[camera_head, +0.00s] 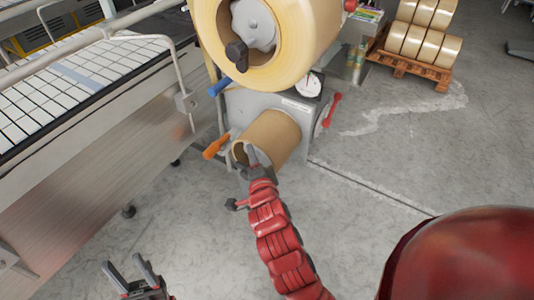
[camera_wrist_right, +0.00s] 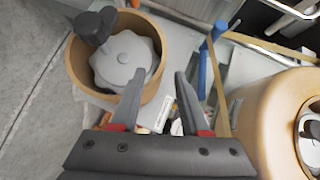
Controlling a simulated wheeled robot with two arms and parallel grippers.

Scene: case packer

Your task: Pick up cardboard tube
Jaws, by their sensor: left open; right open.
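The brown cardboard tube (camera_head: 276,132) sits on the lower spindle of the grey machine. In the right wrist view the tube (camera_wrist_right: 79,62) is at upper left, an open ring around a grey hub with a black knob. My right gripper (camera_head: 249,158) is in front of the tube's near end, fingers apart. In the wrist view its fingers (camera_wrist_right: 160,78) are open and empty; the left finger overlaps the tube's rim, and I cannot tell whether it touches. My left gripper (camera_head: 133,272) is open and empty at the bottom left, away from the tube.
A large tan roll (camera_head: 321,40) is mounted above the tube; it shows at right in the wrist view (camera_wrist_right: 259,118). Orange (camera_head: 216,146), blue (camera_head: 220,87) and red (camera_head: 332,110) handles stick out nearby. A conveyor (camera_head: 80,80) runs along the left.

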